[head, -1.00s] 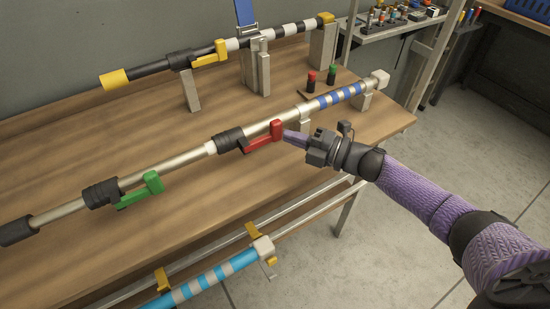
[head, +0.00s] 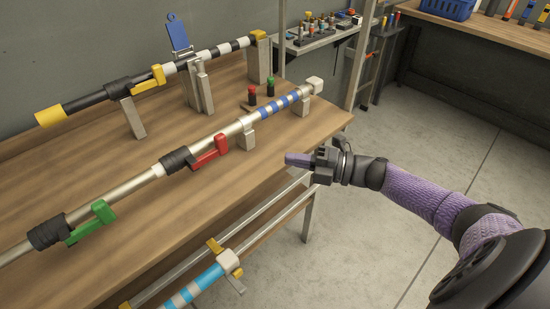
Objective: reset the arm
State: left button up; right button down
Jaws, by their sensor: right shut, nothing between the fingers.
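My right gripper (head: 299,160) is shut and empty, held in the air by the right edge of the workbench in the head view. My purple right arm reaches in from the lower right. The gripper is apart from the red lever (head: 209,152) on the silver pole (head: 136,180), which lies to its left. A green lever (head: 92,222) sits further along the same pole at the lower left. My left gripper does not show.
The wooden bench (head: 200,212) holds a black pole (head: 93,96) with a yellow lever (head: 149,80). A blue striped pole (head: 207,285) hangs below the front edge. The floor (head: 400,140) is clear right of the bench.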

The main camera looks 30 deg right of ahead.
jog(key=shift+s+d, duration=0.2)
jog(key=shift+d, duration=0.05)
jog(key=s+f+m+g+h, duration=0.1)
jog(key=s+f+m+h, duration=0.4)
jog(key=f, duration=0.4)
jog(key=s+f+m+g+h, duration=0.1)
jog(key=s+f+m+h, duration=0.2)
jog(key=f+m, duration=0.45)
jog(key=s+f+m+g+h, duration=0.1)
jog(key=s+f+m+h, duration=0.3)
jog(key=f, duration=0.7)
jog(key=s+a+f+m+g, duration=0.2)
jog(key=s+a+f+g, duration=0.1)
jog(key=s, duration=0.5)
jog(key=s+a+f+m+g, duration=0.3)
jog(key=s+a+f, duration=0.1)
jog(key=s, duration=0.5)
jog(key=s+a+f+m+g, duration=0.2)
jog(key=s+a+f+g, duration=0.1)
jog(key=s, duration=0.5)
jog(key=shift+s+a+f+g, duration=0.15)
jog(key=shift+s+a+g, duration=0.1)
jog(key=shift+a+g, duration=0.2)
jog(key=shift+w+m, duration=0.1)
jog(key=shift+m, duration=0.15)
